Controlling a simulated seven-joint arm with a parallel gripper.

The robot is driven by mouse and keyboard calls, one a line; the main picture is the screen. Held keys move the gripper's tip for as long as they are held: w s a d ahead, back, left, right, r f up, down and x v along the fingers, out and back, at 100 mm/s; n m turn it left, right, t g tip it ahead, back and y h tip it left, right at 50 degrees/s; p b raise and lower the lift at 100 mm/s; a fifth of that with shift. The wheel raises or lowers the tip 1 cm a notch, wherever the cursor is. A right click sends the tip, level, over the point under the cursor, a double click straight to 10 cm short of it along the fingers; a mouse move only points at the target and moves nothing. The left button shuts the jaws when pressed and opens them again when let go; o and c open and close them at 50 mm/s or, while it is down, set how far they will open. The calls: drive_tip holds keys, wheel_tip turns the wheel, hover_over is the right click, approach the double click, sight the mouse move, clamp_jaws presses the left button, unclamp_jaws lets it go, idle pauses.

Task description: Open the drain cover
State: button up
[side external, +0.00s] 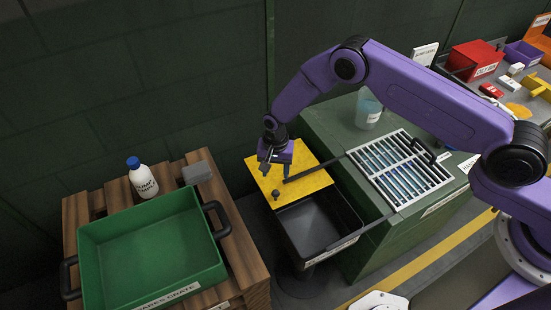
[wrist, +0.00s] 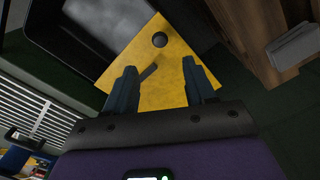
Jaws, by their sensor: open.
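A slatted light-grey grate (side external: 400,168) with a black handle (side external: 423,151) lies on the green bench; it shows at the left of the wrist view (wrist: 35,115). A yellow plate (side external: 318,180) lies over the far part of a black bin (side external: 312,222) beside the bench. The plate has a small dark knob (side external: 276,194) near its left corner, seen as a round dark spot in the wrist view (wrist: 160,40). I cannot tell for certain which is the drain cover. My gripper (side external: 276,168) is open and empty above the plate, its fingers (wrist: 160,85) apart and short of the knob.
A green crate (side external: 150,250), a white bottle with blue cap (side external: 143,180) and a grey block (side external: 197,172) stand on a wooden stand at left. A clear cup (side external: 368,110) stands behind the grate.

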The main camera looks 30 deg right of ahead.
drive_tip(key=shift+r, duration=2.25)
drive_tip(key=s+d+r+n, duration=0.2)
drive_tip(key=s+r+n, duration=0.4)
drive_tip(key=r, duration=0.4)
drive_tip(key=s+d+r+n, duration=0.2)
drive_tip(key=s+r+n, duration=0.2)
drive_tip(key=s+r, duration=0.5)
drive_tip(key=s+d+r+n, duration=0.4)
drive_tip(key=s+d, duration=0.4)
drive_tip(key=s, duration=0.2)
drive_tip(key=s+d+r+n, duration=0.4)
drive_tip(key=s+d+n, duration=0.1)
drive_tip(key=s+d, duration=0.4)
drive_tip(key=shift+s+r, duration=0.3)
drive_tip(key=shift+s, duration=0.6)
